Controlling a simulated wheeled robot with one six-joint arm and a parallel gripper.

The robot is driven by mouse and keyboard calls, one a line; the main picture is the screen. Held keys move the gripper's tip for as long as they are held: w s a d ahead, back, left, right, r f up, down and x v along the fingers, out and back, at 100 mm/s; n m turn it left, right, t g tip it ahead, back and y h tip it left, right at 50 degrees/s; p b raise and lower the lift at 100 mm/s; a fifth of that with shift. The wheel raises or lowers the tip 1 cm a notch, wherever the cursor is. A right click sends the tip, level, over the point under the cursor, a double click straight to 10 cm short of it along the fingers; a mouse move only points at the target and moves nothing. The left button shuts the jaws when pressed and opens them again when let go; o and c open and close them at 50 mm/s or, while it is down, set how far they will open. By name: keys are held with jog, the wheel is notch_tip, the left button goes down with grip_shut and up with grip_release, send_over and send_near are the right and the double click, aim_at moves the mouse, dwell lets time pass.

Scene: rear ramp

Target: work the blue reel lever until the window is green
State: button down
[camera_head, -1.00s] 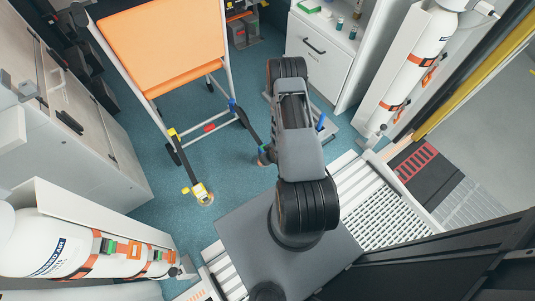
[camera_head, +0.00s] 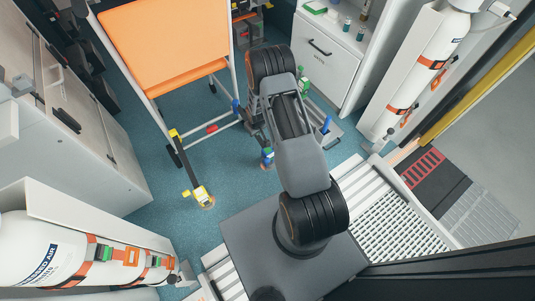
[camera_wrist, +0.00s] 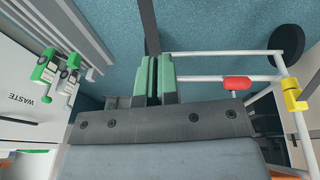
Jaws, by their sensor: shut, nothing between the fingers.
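A small blue-and-green fitting (camera_head: 268,154), which looks like the blue reel, stands on the floor at the end of a dark strap, beside my arm in the head view. Its lever and window are too small to tell apart. Another blue upright piece (camera_head: 326,124) stands right of my arm; I cannot tell whether it belongs to the reel. My gripper (camera_wrist: 156,62) shows in the wrist view with its green-padded fingers together and empty. A dark strap (camera_wrist: 150,25) passes beyond the fingertips. No blue lever shows there.
A drawer cabinet (camera_head: 325,55) is at the back. Gas cylinders (camera_head: 425,60) flank both sides. Blue floor is clear between the fittings.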

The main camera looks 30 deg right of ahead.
jog(key=g, duration=0.1)
jog(key=g+b, duration=0.2)
jog(key=b, duration=0.3)
send_near(266, 159)
notch_tip(266, 159, down, 6)
jog(key=w, duration=0.3)
jog(key=shift+s+d+f+m+y, duration=0.15)
jog(key=shift+s+f, duration=0.25)
jog(key=shift+s, duration=0.05)
jog(key=shift+s+d+f+m+y, duration=0.15)
jog(key=shift+s+d+f, duration=0.05)
jog(key=shift+s+f, duration=0.2)
jog(key=shift+s+d+f, duration=0.1)
jog(key=shift+s+f, duration=0.35)
jog(key=shift+s, duration=0.35)
jog(key=shift+w, duration=0.15)
